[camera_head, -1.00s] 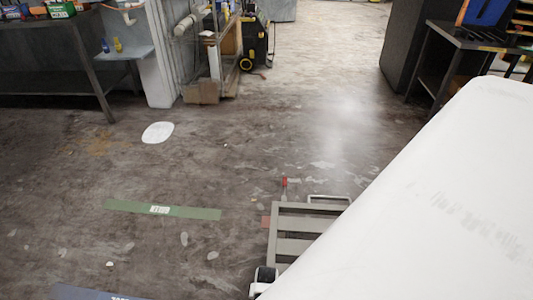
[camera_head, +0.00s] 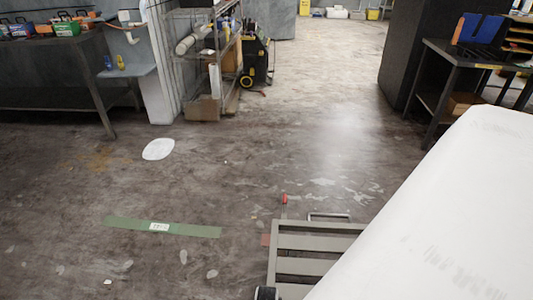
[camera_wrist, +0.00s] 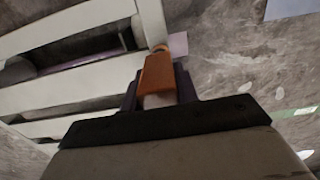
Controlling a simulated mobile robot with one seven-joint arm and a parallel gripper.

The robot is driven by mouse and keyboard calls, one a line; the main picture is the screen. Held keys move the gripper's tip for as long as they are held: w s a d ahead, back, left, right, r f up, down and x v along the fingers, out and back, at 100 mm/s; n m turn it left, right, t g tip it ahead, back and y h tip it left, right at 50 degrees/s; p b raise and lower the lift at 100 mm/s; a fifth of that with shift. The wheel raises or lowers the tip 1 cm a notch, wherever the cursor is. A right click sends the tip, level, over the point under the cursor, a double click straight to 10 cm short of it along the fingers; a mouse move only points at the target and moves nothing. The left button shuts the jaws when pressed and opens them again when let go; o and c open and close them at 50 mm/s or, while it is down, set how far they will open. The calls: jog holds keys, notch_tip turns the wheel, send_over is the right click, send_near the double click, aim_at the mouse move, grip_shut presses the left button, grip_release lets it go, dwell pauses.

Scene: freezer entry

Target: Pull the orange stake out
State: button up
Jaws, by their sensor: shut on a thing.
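In the wrist view an orange stake (camera_wrist: 158,74) sits between the dark fingers of my gripper (camera_wrist: 160,88), which is shut on it. The stake's far end lies beside the end of a pale slat of a slatted frame (camera_wrist: 90,35). Whether its tip is still seated in anything is hidden. In the head view the grey frame (camera_head: 318,243) stands low on the floor, with a small red-topped upright (camera_head: 284,199) at its far left corner. I cannot tell whether this is the same stake. My gripper does not show in the head view.
A large white surface (camera_head: 450,220) blocks the lower right of the head view. Green tape (camera_head: 130,223) and a white oval (camera_head: 158,149) mark the floor. A bench (camera_head: 50,75) and shelf rack (camera_head: 205,55) stand at back left, a dark table (camera_head: 455,65) at right. The middle floor is clear.

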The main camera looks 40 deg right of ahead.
jog(key=shift+r+p, duration=1)
jog(key=shift+p, duration=0.5)
dwell(1.7)
jog(key=shift+r+p, duration=2.75)
jog(key=shift+r, duration=0.1)
jog(key=shift+w, duration=0.1)
